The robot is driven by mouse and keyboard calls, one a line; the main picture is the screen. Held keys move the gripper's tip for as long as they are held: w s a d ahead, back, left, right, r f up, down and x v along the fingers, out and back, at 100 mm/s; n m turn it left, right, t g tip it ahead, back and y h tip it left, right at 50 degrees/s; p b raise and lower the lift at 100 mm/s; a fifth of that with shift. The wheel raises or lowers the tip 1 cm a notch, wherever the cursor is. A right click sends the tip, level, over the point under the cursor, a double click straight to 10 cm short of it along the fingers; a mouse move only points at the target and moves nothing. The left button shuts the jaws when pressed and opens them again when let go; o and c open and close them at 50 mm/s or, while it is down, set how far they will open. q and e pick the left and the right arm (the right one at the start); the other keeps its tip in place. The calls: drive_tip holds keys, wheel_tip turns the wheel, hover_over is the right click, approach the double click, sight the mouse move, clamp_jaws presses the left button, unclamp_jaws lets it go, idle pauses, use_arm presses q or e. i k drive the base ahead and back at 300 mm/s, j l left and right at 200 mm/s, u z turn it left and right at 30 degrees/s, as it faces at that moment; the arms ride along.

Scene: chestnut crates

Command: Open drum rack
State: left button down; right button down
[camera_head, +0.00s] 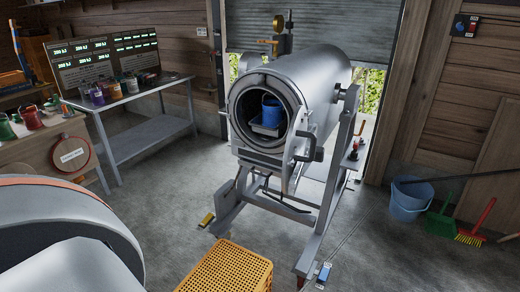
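A large grey metal drum (315,85) lies on its side in a grey wheeled rack (330,215) near the middle of the view. Its round front end faces me and looks open. A blue bucket (272,111) sits inside the mouth, on a grey tray (268,130). A curved part with a dark handle (316,148) is at the right of the mouth; I cannot tell whether it is a swung-back lid. A lever with a red knob (361,128) is on the rack's right side. Neither of my grippers is in view.
A yellow perforated crate (225,270) stands on the floor before the rack. A grey workbench (150,110) with several jars is at the left. A light blue bucket (410,200), green brush (440,222) and red broom (477,224) are at the right.

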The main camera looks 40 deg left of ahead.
sight(256, 122)
drive_tip(key=i+u, duration=0.3)
drive_tip(key=u, duration=0.15)
drive_tip(key=i+l+u, duration=0.2)
drive_tip(key=u, duration=0.25)
drive_tip(key=i+l+u, duration=0.25)
drive_tip(key=u, duration=0.2)
drive_tip(key=i+l, duration=0.05)
